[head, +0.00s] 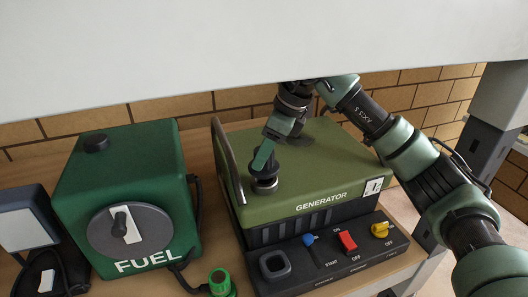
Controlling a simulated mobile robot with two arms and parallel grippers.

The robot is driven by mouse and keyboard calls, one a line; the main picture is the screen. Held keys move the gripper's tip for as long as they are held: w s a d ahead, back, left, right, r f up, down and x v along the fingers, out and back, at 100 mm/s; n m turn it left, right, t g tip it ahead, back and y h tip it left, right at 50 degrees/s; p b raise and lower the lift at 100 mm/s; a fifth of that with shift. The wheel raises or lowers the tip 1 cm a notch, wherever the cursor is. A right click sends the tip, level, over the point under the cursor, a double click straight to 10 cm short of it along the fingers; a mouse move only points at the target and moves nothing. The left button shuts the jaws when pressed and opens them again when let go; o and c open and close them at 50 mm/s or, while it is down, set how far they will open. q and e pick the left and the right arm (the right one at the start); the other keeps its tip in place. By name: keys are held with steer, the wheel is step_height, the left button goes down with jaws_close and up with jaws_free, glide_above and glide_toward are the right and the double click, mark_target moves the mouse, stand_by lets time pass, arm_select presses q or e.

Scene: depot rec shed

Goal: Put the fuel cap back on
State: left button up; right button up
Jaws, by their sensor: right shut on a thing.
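The generator (325,165) is an olive-green box with a black front panel, on the wooden bench. A round metallic filler neck (265,186) stands on the left part of its top. My right gripper (263,161) reaches down from above and is shut on the dark fuel cap (265,170). The cap is directly over the neck, very close to it or on it; the gripper partly hides it and I cannot tell whether it is seated. My left gripper is not in view.
A green FUEL tank (125,170) with a round grey dial stands left of the generator. A metal handle (228,160) rises beside the neck. Blue, red and yellow controls (347,241) are at the front. A pale overhang (200,50) crosses above. A green hose fitting (220,282) lies in front.

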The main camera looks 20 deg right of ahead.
steer(key=shift+f+b, duration=0.95)
steer(key=shift+f, duration=0.35)
steer(key=o, duration=1.5)
steer(key=shift+c, duration=0.2)
